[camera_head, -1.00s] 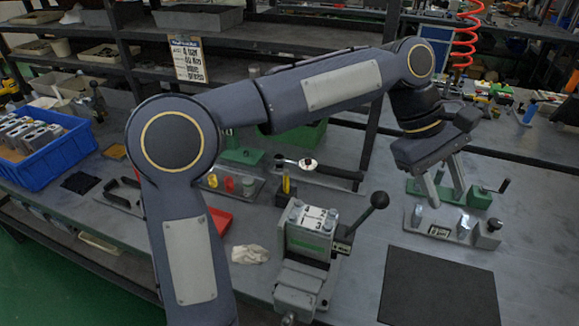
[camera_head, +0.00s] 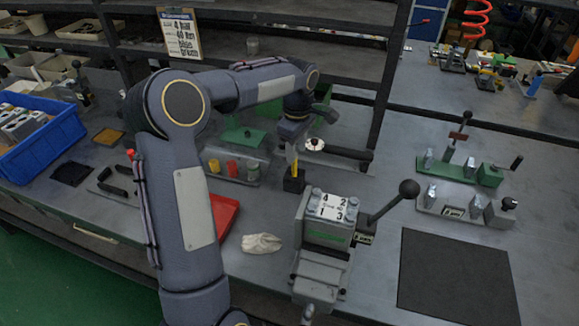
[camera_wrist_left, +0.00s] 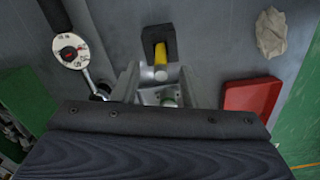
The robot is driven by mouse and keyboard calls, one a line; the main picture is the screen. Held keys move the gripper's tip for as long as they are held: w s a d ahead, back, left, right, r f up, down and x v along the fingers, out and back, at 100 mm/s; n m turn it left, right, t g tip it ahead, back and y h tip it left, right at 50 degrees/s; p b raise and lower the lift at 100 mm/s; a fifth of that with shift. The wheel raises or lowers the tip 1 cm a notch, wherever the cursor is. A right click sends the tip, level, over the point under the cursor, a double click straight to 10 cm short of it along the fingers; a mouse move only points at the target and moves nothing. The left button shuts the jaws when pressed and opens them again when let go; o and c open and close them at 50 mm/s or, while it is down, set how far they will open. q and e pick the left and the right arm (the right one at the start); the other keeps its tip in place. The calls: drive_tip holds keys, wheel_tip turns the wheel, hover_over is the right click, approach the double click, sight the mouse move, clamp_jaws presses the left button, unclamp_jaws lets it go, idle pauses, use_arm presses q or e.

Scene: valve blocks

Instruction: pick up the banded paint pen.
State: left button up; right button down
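The paint pen (camera_head: 295,166) is yellow and stands upright in a small black holder (camera_head: 294,185) on the bench. In the left wrist view the yellow pen (camera_wrist_left: 160,54) has a silvery end facing the camera, above the black holder (camera_wrist_left: 151,34). My left gripper (camera_head: 293,148) is just over the pen in the head view. In the left wrist view its two fingers (camera_wrist_left: 158,80) are spread apart, with the pen's end between or just beyond their tips. I see no grip on the pen. My right gripper is not in view.
A dial tool with a black handle (camera_head: 340,150) lies close behind the pen. The valve block fixture (camera_head: 325,225) with a lever stands in front, to the right. A red tray (camera_head: 222,215) and a crumpled cloth (camera_head: 262,243) lie front left. A dark mat (camera_head: 455,278) lies at right.

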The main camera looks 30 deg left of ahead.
sight(294, 166)
use_arm(q)
drive_tip(key=f, duration=0.6)
drive_tip(key=shift+s+a+f+p, duration=0.1)
drive_tip(key=shift+a+f+p, duration=0.15)
drive_tip(key=shift+f+p, duration=0.15)
clamp_jaws()
